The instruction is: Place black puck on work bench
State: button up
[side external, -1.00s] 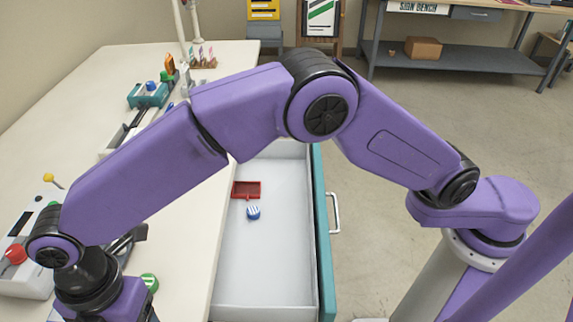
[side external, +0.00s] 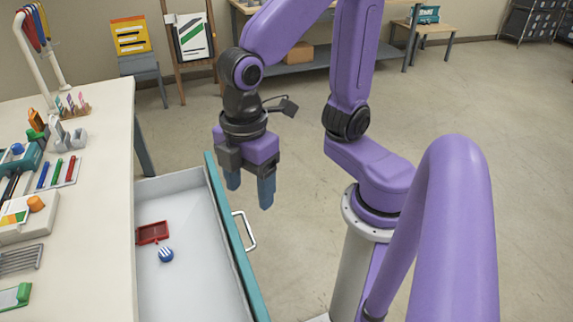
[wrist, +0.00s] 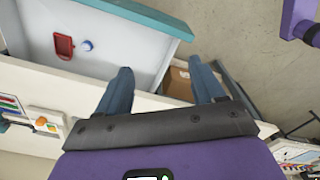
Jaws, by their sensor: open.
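I cannot make out a black puck in either view. The pale work bench (side external: 90,200) is at the left of the side view, with its drawer (side external: 205,215) pulled out. In the drawer lie a red tray (side external: 152,232) and a round blue-and-white striped piece (side external: 166,255), apart from each other. Both also show in the wrist view, the tray (wrist: 64,46) left of the striped piece (wrist: 87,45). My gripper (side external: 250,188) hangs near the drawer's teal front, fingers down, open and empty. Its blue fingers (wrist: 160,75) stand apart in the wrist view.
Pens on a mat (side external: 57,172), an orange-knobbed device (side external: 30,215) and a green-ended item (side external: 16,297) crowd the bench's left. The drawer handle (side external: 245,230) juts over open floor (side external: 480,100). A brown carton (side external: 299,56) sits on a rear shelf.

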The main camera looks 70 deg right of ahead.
jog(key=s+d+f+m, duration=0.1)
jog(key=s+d+m, duration=0.1)
jog(key=s+d, duration=0.3)
jog(key=d, duration=0.4)
jog(key=shift+s+d+f+m, duration=0.15)
jog(key=shift+s+f+m, duration=0.05)
jog(key=shift+f+m, duration=0.1)
jog(key=shift+r, duration=0.1)
jog(key=o, duration=0.6)
jog(key=shift+w, duration=0.1)
jog(key=w+d+f+m+g+y, duration=0.5)
jog(key=w+d+f+m, duration=0.3)
jog(key=d+f+m, duration=0.6)
jog(key=s+d+f+m+t+y, duration=0.25)
jog(key=f+m+t, duration=0.4)
jog(key=m, duration=0.65)
jog(key=s+d+f+m+t+y, duration=0.2)
jog(key=d+f+m+t, duration=0.35)
jog(key=m, duration=0.75)
jog(key=w+a+f+t, duration=0.2)
jog(key=w+a+f, duration=0.2)
jog(key=w+a, duration=0.2)
jog(key=shift+w+a, duration=0.3)
jog(key=shift+a, duration=0.9)
